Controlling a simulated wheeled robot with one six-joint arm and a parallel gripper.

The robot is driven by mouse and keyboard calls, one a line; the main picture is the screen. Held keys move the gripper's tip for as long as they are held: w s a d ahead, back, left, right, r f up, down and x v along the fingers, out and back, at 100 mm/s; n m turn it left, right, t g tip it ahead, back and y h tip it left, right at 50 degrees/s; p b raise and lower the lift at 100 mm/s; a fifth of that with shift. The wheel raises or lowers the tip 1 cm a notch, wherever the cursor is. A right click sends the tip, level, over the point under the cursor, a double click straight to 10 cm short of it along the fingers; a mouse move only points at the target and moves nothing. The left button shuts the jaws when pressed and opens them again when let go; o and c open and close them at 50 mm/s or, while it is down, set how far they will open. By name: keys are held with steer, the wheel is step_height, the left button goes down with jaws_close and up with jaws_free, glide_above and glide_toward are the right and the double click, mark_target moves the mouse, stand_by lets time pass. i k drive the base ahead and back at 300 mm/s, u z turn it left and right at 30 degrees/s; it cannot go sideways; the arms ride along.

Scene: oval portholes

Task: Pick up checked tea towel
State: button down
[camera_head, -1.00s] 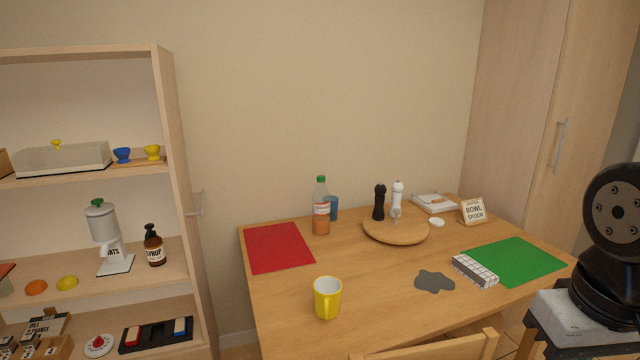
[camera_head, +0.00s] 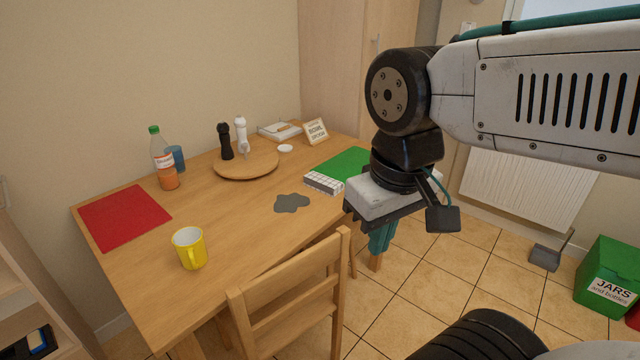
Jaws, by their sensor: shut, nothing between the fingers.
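The checked tea towel (camera_head: 324,182) is a small folded white block with dark grid lines. It lies on the wooden table (camera_head: 235,215) at the left edge of the green mat (camera_head: 352,164). My gripper (camera_head: 379,245) points down with its teal fingers shut and empty. In the picture it is to the right of and below the towel, beside the table's right end, apart from the towel. My wrist hides part of the green mat and the table's right end.
A grey puddle-like patch (camera_head: 291,203) lies left of the towel. A yellow mug (camera_head: 190,248), red mat (camera_head: 125,217), bottle (camera_head: 163,160) and round board (camera_head: 246,164) are farther left. A wooden chair (camera_head: 290,295) stands at the front.

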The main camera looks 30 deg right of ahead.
mark_target(327, 185)
steer(key=u, duration=0.25)
steer(key=k, duration=0.35)
steer(key=z, duration=2)
steer(key=i, duration=0.95)
steer(key=u, duration=0.3)
steer(key=i, duration=0.6)
steer(key=u, duration=1.15)
steer(key=i, duration=0.55)
steer(key=u, duration=0.55)
